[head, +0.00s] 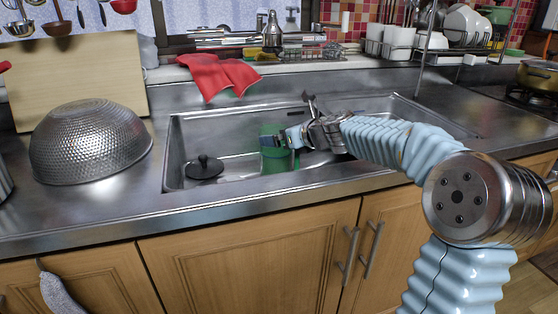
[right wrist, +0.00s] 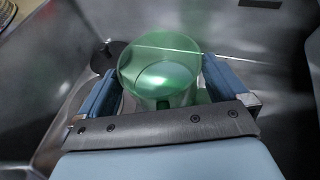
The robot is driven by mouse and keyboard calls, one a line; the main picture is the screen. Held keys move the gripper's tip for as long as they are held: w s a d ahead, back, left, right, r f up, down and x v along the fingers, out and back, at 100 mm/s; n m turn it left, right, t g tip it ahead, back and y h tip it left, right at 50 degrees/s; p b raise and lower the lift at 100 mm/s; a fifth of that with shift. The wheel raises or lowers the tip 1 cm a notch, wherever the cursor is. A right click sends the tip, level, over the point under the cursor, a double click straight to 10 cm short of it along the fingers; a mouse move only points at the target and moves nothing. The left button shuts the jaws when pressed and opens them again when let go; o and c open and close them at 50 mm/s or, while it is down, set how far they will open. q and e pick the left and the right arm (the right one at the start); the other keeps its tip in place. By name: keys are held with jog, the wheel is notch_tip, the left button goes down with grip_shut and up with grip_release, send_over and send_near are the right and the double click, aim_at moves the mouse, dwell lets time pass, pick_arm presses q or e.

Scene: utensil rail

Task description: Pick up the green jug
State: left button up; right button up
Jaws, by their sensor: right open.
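The green jug (head: 272,158) stands upright in the sink basin, left of the middle. In the right wrist view the translucent green jug (right wrist: 160,75) sits between my open fingers, its round rim facing the camera. My right gripper (head: 288,142) reaches down into the sink at the jug; in the wrist view its two blue fingers (right wrist: 160,88) lie on either side of the jug, with a small gap showing at the right finger. Whether the left finger touches the jug I cannot tell. My left gripper is not in view.
A black lid with a knob (head: 204,168) lies in the sink left of the jug. The steel sink rim (head: 300,196) runs along the front. A hammered metal bowl (head: 90,142) sits upside down on the left counter. A red cloth (head: 218,76) hangs over the back ledge.

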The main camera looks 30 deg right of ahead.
jog(key=c, duration=1.9)
jog(key=shift+o, duration=0.2)
jog(key=shift+r, duration=0.1)
